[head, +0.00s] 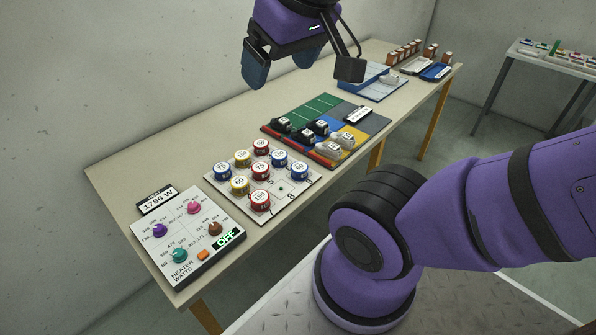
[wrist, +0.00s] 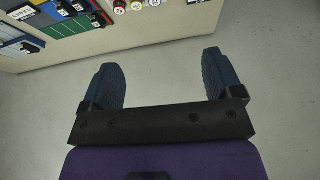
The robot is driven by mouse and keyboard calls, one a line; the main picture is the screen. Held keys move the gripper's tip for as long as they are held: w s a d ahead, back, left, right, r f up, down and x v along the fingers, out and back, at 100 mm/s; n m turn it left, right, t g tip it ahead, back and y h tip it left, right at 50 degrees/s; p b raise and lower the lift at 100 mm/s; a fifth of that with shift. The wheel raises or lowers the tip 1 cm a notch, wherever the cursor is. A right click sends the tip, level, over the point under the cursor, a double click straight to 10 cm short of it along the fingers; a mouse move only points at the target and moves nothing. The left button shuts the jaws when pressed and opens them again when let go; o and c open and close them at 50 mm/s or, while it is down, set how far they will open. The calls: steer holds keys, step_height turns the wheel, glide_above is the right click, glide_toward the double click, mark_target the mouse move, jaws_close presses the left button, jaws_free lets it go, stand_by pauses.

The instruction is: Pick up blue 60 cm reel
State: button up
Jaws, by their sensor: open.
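Several short round reels in blue, yellow and red stand on a white board (head: 293,188) on the bench in the head view. The blue reel whose label seems to read 60 (head: 280,158) is at the board's back right. Another blue reel (head: 299,169) is just in front of it to the right, and a third blue reel (head: 221,170) is at the left. My gripper (head: 282,68) is open and empty, high above the far side of the bench. In the wrist view my gripper (wrist: 162,62) has its two blue fingers wide apart over bare floor.
A heater panel with knobs (head: 207,228) lies at the bench's near end. A coloured mat (head: 303,117) with black and white pieces lies beyond the reels. A blue tray (head: 350,82) and brown bottles are farther back. Reel tops cut by the wrist view's upper edge (wrist: 119,6) show.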

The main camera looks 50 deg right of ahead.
steer(key=shift+o, duration=0.4)
steer(key=n+g, duration=0.5)
steer(key=n, duration=0.2)
glide_above(300, 167)
step_height(300, 167, down, 35)
steer(key=shift+s+d+f, duration=0.15)
steer(key=shift+f, duration=1.35)
steer(key=shift+s+d+f, duration=0.1)
steer(key=shift+d+f, duration=0.05)
steer(key=shift+f, duration=1.35)
steer(key=f, duration=0.4)
steer(key=shift+w+a, duration=0.25)
steer(key=shift+f, duration=0.55)
